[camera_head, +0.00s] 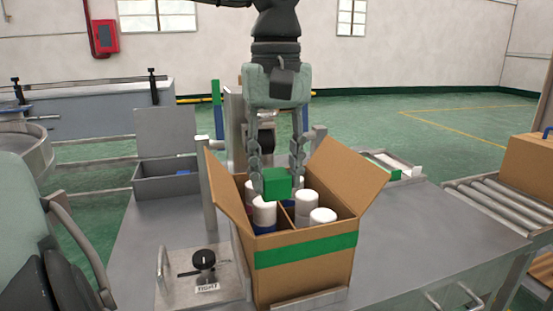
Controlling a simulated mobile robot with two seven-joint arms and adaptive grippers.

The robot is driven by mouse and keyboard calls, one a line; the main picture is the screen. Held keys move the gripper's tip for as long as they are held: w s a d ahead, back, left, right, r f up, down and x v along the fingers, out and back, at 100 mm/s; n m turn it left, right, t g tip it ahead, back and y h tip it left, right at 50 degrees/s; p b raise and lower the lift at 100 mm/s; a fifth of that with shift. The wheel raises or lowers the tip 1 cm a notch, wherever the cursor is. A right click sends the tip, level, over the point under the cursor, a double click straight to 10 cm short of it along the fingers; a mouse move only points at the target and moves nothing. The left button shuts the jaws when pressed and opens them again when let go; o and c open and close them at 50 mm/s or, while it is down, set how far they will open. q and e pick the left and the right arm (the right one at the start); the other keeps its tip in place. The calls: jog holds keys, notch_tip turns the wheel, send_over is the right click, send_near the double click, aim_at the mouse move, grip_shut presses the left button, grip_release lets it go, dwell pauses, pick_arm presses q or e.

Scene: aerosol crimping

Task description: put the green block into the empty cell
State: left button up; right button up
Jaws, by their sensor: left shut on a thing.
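The green block (277,184) is held between the fingers of my left gripper (276,175), which points down over the open cardboard box (304,268). The block is at about the height of the box's rim, above or among the white-topped cans. The box has a green stripe on its front, and its side flaps are spread outward. White-capped cans (322,216) stand in the box, with cardboard dividers between them. The empty cell cannot be made out, as the gripper, block and cans hide part of the inside. My right gripper is not in view.
The box stands on a grey metal table (420,225). A panel with a black knob (204,259) is at its left, and a grey open bin (168,185) is behind. A roller conveyor (505,205) with a closed carton (528,168) is at the right. The table's right part is clear.

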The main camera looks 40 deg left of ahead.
aim_at(276, 174)
pick_arm(q)
notch_tip(276, 174, down, 4)
jog(key=shift+r, duration=0.2)
jog(key=shift+f+b, duration=0.6)
jog(key=shift+f, duration=1.6)
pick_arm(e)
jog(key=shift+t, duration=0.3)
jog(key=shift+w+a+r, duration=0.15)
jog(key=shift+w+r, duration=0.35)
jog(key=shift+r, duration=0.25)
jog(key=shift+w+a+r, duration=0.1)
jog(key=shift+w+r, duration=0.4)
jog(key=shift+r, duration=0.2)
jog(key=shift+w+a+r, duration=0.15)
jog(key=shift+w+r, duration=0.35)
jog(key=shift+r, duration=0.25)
pick_arm(q)
jog(key=o, duration=1.2)
notch_tip(276, 174, up, 12)
